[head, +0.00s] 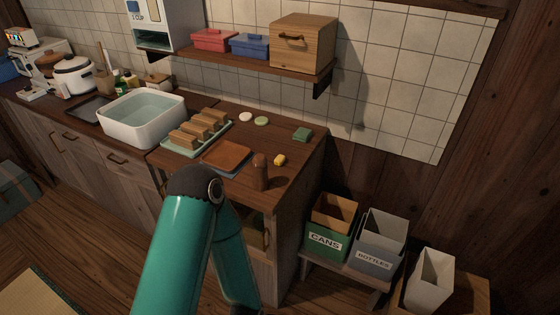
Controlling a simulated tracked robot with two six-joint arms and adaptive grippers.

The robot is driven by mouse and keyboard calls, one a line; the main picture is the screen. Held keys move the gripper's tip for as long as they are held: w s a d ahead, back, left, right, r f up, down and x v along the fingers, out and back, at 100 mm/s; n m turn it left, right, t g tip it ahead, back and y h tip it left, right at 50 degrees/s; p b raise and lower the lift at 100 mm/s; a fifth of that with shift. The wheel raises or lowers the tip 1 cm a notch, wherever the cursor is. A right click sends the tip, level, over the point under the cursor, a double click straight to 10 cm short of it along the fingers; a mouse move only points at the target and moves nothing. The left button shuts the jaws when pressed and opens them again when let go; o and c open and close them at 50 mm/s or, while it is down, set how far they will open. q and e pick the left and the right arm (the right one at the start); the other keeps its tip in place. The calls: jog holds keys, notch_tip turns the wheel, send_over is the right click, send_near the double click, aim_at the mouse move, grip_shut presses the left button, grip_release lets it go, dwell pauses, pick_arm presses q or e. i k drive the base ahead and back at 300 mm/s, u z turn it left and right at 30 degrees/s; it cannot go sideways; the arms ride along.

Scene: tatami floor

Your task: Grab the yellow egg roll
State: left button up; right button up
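A small yellow piece (280,160), which looks like the egg roll, lies on the dark wooden counter (300,165) near its right end. It is just right of a brown upright cylinder (261,172). One of my teal arms rises from the bottom of the head view, bends in front of the counter and runs back down. Neither gripper shows in this view, so I cannot see whether either holds anything.
Left of the yellow piece are a brown square board (226,157), a green tray (170,147) with several tan blocks, and a white basin (142,116). A green block (302,134) lies behind it. A shelf (250,68) hangs above. Bins (328,228) stand lower right.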

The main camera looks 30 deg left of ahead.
aim_at(279, 161)
jog(key=k, duration=0.35)
jog(key=u, duration=0.45)
jog(key=i, duration=1.1)
jog(key=u, duration=0.75)
